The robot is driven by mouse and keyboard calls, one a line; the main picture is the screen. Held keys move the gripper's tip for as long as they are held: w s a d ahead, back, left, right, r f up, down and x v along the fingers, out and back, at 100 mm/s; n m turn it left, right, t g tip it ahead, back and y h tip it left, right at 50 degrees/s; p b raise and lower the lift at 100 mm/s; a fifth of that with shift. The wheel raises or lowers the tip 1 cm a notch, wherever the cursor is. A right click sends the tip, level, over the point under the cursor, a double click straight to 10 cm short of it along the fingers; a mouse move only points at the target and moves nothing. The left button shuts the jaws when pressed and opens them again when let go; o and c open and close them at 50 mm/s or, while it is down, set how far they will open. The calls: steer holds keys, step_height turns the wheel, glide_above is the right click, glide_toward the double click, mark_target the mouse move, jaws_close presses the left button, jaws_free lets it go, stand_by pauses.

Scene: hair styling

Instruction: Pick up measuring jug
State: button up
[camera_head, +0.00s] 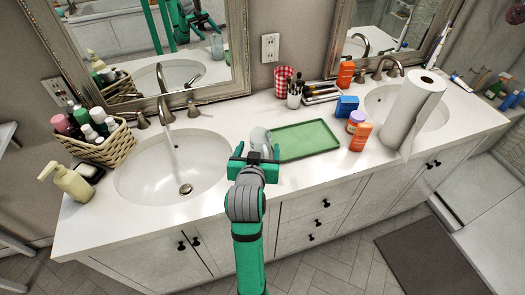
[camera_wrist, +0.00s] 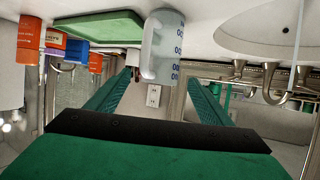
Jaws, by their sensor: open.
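The measuring jug (camera_head: 260,136) is a clear, whitish cylinder standing on the white counter between the left basin and the green tray. It also shows in the wrist view (camera_wrist: 164,48), with blue markings and a handle on its side. My gripper (camera_head: 256,153) is open and empty in front of the jug, low over the counter's front part. In the wrist view my gripper (camera_wrist: 160,82) has a finger to each side, and the jug lies ahead in line with the gap. I cannot tell whether the fingertips reach past its near side. My gripper hides its lower part in the head view.
The green tray (camera_head: 304,141) lies close to the jug's right. The left basin (camera_head: 172,166) has its tap running.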

mark_target(259, 144)
steer(key=shift+x, duration=2.7)
steer(key=shift+w+r, duration=0.1)
steer(key=shift+r, duration=0.05)
steer(key=c, duration=1.5)
steer(key=shift+o, duration=0.2)
